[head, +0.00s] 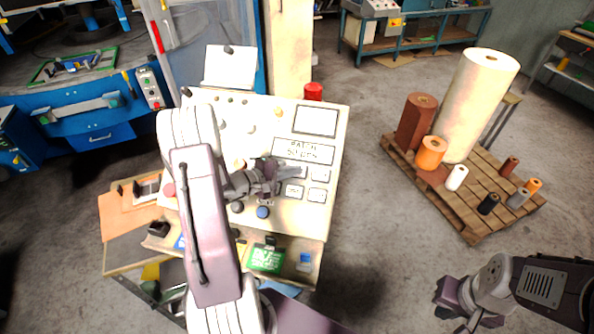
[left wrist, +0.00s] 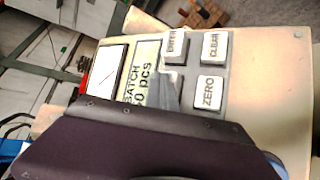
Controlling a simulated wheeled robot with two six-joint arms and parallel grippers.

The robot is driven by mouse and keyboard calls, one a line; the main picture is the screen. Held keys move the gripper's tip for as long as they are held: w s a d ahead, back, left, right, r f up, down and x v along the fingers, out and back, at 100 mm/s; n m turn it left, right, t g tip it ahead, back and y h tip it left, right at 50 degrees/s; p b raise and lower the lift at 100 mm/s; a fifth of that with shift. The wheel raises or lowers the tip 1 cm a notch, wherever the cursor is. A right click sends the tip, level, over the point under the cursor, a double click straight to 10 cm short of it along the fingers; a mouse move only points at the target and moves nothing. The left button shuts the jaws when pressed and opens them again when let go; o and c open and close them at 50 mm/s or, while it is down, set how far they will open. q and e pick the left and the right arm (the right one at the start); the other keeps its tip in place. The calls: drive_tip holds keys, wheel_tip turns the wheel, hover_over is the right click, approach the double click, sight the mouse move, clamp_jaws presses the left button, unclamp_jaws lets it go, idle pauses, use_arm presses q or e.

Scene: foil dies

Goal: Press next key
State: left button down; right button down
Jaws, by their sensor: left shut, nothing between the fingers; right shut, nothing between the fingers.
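A pale control panel (head: 272,222) carries a display (head: 303,151) reading "BATCH" and a pcs count, with keys below it. In the left wrist view I read ENTER (left wrist: 175,45), CLEAR (left wrist: 214,46) and ZERO (left wrist: 209,91). I see no key lettered NEXT; the spot beside ENTER, under the display (left wrist: 143,75), is covered by my fingers. My left gripper (head: 300,172) is shut and empty over that spot; its fingertips (left wrist: 170,88) show in the left wrist view. I cannot tell whether they touch. My right gripper (head: 442,301) is shut and empty, low at right, away from the panel.
A red cylinder (head: 313,91) stands at the panel's back edge. Round knobs, including a blue one (head: 263,212), sit left of and below the keys. A green card (head: 266,258) lies below the panel. A pallet (head: 473,222) with foil rolls stands right, across clear floor.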

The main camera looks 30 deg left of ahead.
use_arm(q)
drive_tip(key=shift+s+d+r, duration=0.1)
drive_tip(key=shift+s+r, duration=0.4)
drive_tip(key=shift+r, duration=0.25)
drive_tip(key=shift+s+r+p, duration=0.1)
drive_tip(key=shift+r+p, duration=0.25)
drive_tip(key=shift+p, duration=0.05)
drive_tip(key=shift+s+d+r+p, duration=0.2)
drive_tip(key=shift+s+r+p, duration=0.15)
drive_tip(key=shift+s+r, duration=0.4)
drive_tip(key=shift+s+d+r+p, duration=0.15)
drive_tip(key=shift+s+r+p, duration=0.15)
drive_tip(key=shift+s+r, duration=0.45)
drive_tip(key=shift+w+r, duration=0.2)
drive_tip(key=shift+w, duration=0.05)
